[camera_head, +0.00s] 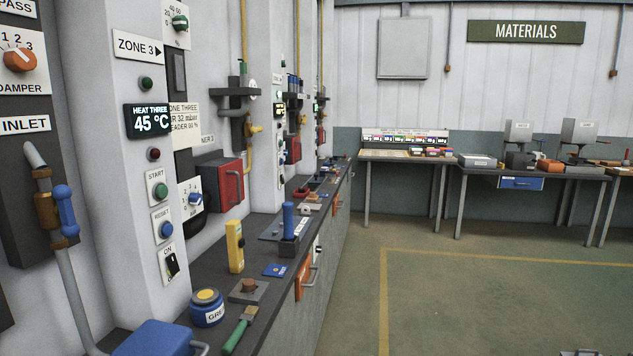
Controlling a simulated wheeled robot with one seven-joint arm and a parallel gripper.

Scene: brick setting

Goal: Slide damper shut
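A white plate (35,72) lettered "DAMPER" is on the wall at the upper left, cut by the picture's edge. Its orange knob (19,60) sits below the numbers 1, 2, 3. A dark flat plate (234,92) juts from the wall beyond the Zone 3 column, with a grey fitting below it. I cannot tell whether it is a slide damper, or how far any slide stands. My gripper is not clearly in view; only a small dark shape is cut off at the bottom right edge.
A long dark bench (262,300) runs along the left wall, holding a blue grease tin (207,312), a green-handled brush (240,332) and a yellow meter (235,245). A Zone 3 control column (120,190) stands above it. Tables (480,172) stand at the back. The floor (460,260) between is clear.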

